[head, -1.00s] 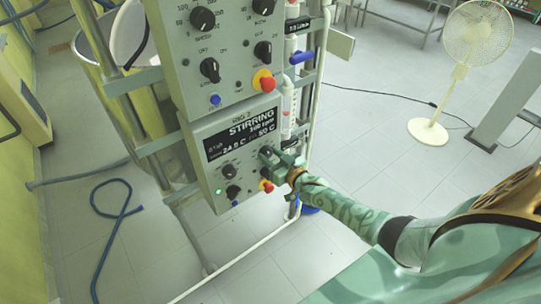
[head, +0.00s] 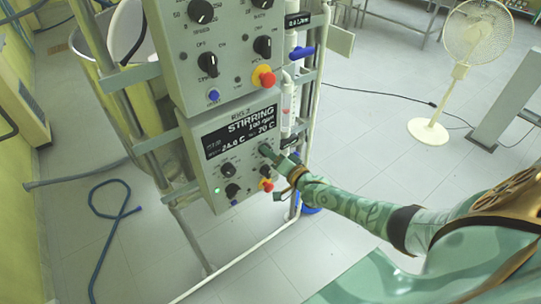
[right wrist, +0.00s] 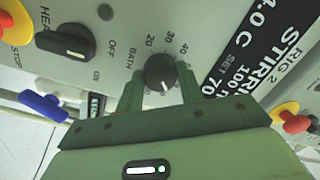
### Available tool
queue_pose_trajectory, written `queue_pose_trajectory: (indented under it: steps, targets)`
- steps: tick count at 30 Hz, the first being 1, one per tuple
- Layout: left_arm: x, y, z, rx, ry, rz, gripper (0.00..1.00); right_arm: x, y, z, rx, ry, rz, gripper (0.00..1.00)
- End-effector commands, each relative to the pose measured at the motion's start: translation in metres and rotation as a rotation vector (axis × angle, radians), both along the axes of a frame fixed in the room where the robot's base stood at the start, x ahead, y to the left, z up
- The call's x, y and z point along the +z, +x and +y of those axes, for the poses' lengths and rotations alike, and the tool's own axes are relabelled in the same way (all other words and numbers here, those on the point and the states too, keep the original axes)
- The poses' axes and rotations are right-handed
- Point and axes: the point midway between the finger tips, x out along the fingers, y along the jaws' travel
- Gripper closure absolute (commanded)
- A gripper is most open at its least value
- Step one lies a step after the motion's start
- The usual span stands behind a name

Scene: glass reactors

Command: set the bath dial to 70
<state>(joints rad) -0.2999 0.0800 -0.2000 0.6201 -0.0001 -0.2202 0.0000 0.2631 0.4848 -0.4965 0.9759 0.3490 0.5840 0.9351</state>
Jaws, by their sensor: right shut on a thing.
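The bath dial (right wrist: 159,72) is a round black knob on the grey lower panel (head: 208,185), labelled BATH, with marks from 20 upward beside it. My right gripper (right wrist: 160,88) is shut on the dial, with one green finger on either side. In the head view the gripper (head: 270,154) covers the dial at the panel's right. The panel's black display (head: 240,131) reads STIRRING, 100 rpm, about 24 C, and a set value of 70 C. It also shows in the right wrist view (right wrist: 262,55), with SET 70 readable. My left gripper is not in view.
Just below my right gripper is a red stop button (head: 267,185). The heat knob (right wrist: 65,42) is beside the bath dial. The upper panel (head: 225,50) has more knobs and a red button. A fan (head: 472,45) stands on open floor at right.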

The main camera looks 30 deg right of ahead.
Motion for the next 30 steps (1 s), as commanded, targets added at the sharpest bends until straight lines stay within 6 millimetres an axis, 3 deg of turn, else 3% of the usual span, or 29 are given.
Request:
queue_pose_trajectory:
  steps: [12, 29, 30]
  targets:
    - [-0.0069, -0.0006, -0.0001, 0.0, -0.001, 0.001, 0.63, -0.0024, -0.0008, 0.0003, 0.0, 0.198, 0.019, 0.86]
    - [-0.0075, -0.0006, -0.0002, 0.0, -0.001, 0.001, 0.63, -0.0019, -0.0008, 0.0002, 0.0, 0.232, 0.021, 0.86]
    - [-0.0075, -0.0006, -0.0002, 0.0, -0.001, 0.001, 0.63, -0.0019, -0.0008, 0.0002, 0.0, 0.232, 0.021, 0.6]
